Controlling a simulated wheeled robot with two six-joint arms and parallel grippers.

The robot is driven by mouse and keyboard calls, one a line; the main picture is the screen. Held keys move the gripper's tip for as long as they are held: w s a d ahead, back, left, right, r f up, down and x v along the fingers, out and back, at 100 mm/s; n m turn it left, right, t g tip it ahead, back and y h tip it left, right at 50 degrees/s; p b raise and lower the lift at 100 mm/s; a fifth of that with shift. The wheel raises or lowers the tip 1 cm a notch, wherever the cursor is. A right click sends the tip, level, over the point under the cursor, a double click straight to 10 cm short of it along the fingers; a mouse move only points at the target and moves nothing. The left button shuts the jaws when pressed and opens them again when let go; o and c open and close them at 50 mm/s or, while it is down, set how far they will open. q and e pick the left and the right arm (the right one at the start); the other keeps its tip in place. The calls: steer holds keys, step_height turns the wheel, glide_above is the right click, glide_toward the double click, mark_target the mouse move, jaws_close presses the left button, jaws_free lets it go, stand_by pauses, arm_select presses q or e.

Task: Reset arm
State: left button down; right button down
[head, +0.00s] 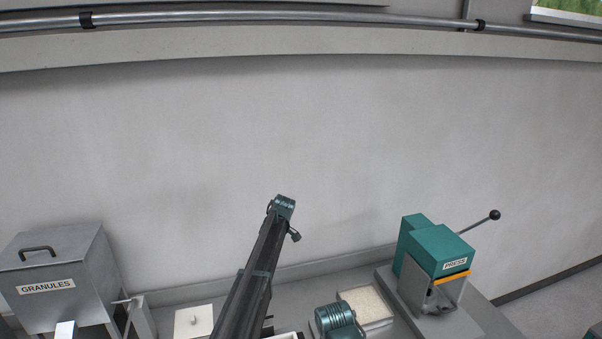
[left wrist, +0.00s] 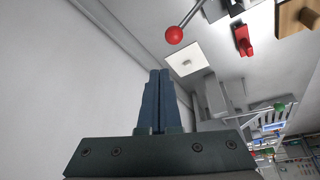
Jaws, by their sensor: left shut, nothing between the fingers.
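My left gripper (left wrist: 160,76) shows in the left wrist view, at the lower middle. Its two dark blue fingers are together, with nothing between them. It is in free space, beside a plain pale wall (left wrist: 55,70) on the left of that view. I see no object touching the fingers. Neither gripper shows in the head view, and my right gripper is not in view at all.
The head view shows a granules bin (head: 55,270), a dark inclined beam with a teal motor (head: 283,206), a teal press (head: 438,252) and a pale-filled tray (head: 368,305). In the left wrist view, a red ball (left wrist: 174,35) tips a lever near a white square panel (left wrist: 194,58).

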arm_select(q)
steer(key=s+d+f+m+h+b, duration=0.1)
steer(key=s+d+f+m+b, duration=0.3)
steer(key=s, duration=1)
steer(key=s+d+f+m+g+h+b, duration=0.1)
steer(key=s+d+f+m+b, duration=0.3)
steer(key=s+f+m+b, duration=0.4)
steer(key=s+d+f+m+b, duration=0.4)
steer(key=s+f+m+b, duration=0.3)
steer(key=s, duration=1.4)
step_height(320, 180, down, 3)
steer(key=shift+s+d+r+m+h, duration=0.1)
steer(key=shift+s+d+m+h, duration=0.15)
steer(key=shift+s+m+h, duration=0.15)
